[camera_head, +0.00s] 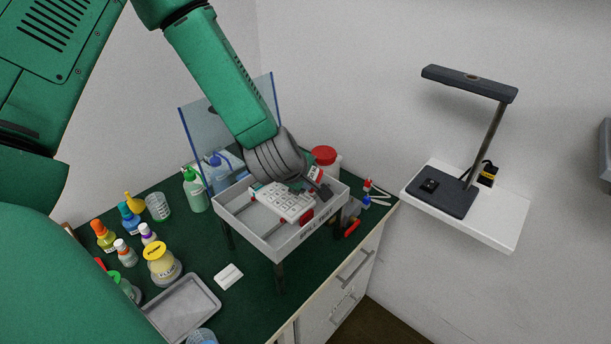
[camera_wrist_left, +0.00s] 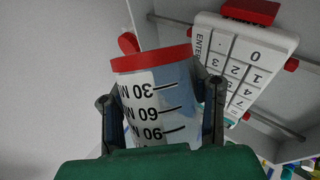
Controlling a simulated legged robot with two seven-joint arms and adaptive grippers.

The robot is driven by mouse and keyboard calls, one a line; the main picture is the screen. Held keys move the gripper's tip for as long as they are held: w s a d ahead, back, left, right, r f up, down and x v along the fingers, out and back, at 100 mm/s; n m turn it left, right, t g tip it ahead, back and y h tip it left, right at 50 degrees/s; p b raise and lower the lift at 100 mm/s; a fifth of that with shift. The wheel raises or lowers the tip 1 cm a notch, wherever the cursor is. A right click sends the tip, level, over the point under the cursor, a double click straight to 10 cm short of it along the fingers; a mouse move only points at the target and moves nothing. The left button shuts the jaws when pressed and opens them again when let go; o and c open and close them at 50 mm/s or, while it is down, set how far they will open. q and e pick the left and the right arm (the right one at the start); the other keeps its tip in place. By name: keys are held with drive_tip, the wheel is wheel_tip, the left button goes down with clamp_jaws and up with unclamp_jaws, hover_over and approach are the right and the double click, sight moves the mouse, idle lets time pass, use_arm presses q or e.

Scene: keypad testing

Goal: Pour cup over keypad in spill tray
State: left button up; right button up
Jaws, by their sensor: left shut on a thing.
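The white keypad (camera_head: 283,203) with red end pieces lies in the grey spill tray (camera_head: 262,238), which stands on dark legs above the bench. It also shows at the upper right of the left wrist view (camera_wrist_left: 240,62). My left gripper (camera_head: 318,184) is over the far right part of the tray. It is shut around a clear measuring cup (camera_wrist_left: 155,100) with a red rim and black volume marks.
A clear blue-edged shield (camera_head: 200,130) stands behind the tray. Several bottles (camera_head: 163,264) and an empty grey tray (camera_head: 184,308) sit at left on the green bench. Hand tools (camera_head: 352,222) lie right of the spill tray. A lamp stand (camera_head: 445,194) is on a white shelf.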

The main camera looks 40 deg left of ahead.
use_arm(q)
drive_tip(key=shift+f+n+h+b, duration=0.3)
drive_tip(key=shift+h+b, duration=0.2)
drive_tip(key=shift+b, duration=0.25)
idle(0.3)
drive_tip(key=shift+r+n+t+h+b, duration=0.3)
drive_tip(key=shift+r+t+h+b, duration=0.2)
drive_tip(key=shift+h+b, duration=0.1)
idle(1.0)
drive_tip(key=shift+a, duration=0.1)
drive_tip(key=shift+r+h, duration=0.1)
drive_tip(key=shift+h, duration=0.3)
drive_tip(key=shift+s+r+n+t+b, duration=0.1)
drive_tip(key=shift+r+n+t+b, duration=0.1)
drive_tip(key=shift+n+t+b, duration=0.2)
idle(0.4)
drive_tip(key=shift+f, duration=0.1)
drive_tip(key=shift+a+f+h+b, duration=0.1)
drive_tip(key=shift+h+b, duration=0.3)
drive_tip(key=shift+b, duration=0.1)
